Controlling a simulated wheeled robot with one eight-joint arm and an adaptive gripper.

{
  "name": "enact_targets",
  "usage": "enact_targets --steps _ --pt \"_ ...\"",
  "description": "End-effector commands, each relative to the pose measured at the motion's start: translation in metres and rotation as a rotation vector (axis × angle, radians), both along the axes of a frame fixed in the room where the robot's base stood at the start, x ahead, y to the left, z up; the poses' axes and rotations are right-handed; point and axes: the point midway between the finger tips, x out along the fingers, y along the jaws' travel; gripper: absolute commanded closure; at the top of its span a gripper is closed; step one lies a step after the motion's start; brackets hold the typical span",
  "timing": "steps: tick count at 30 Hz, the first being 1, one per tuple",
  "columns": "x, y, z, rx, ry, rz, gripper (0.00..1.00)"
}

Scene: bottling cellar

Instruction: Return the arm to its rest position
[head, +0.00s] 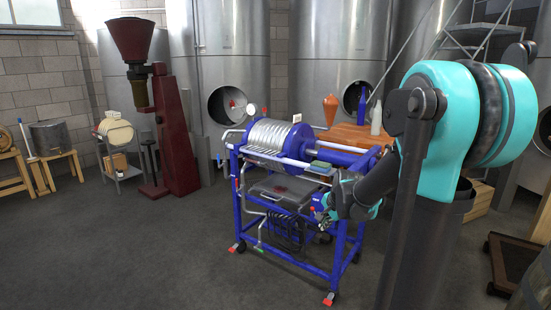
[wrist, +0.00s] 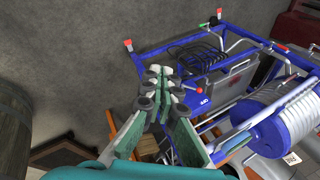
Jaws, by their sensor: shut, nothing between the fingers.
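My gripper (head: 322,208) is in front of the right side of the blue filter cart (head: 296,262) in the head view, partly lost against its frame. In the wrist view my gripper (wrist: 165,78) has its green and grey fingers together, with nothing held between them. The cart (wrist: 190,50) fills the right half of that view, tilted by the camera angle. My arm reaches forward from the right of the head view, its big turquoise joint high and close to the camera. I cannot tell exactly how far the fingers are from the cart.
The cart carries a ribbed plate filter (head: 272,138). Behind it a wooden table (head: 350,135) holds an orange flask (head: 330,108) and bottles (head: 376,118). A dark red machine (head: 172,130) and steel tanks (head: 325,45) stand behind. Floor (head: 130,255) at left front is clear.

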Motion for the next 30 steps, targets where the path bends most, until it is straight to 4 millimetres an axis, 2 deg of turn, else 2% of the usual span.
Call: enact_targets --steps 1,9,12,15,20,30 --pt "-0.026 0.0 -0.003 -0.054 -0.002 0.08 1.0" --pt "-0.151 -0.007 -0.035 -0.35 0.001 0.572 1.0" --pt "-0.187 -0.01 -0.049 -0.435 0.007 0.726 1.0" --pt "-0.213 -0.013 -0.059 -0.496 0.013 0.84 1.0" --pt "-0.232 -0.016 -0.068 -0.542 0.019 0.931 1.0" --pt "-0.233 -0.016 -0.068 -0.548 0.019 0.942 1.0"
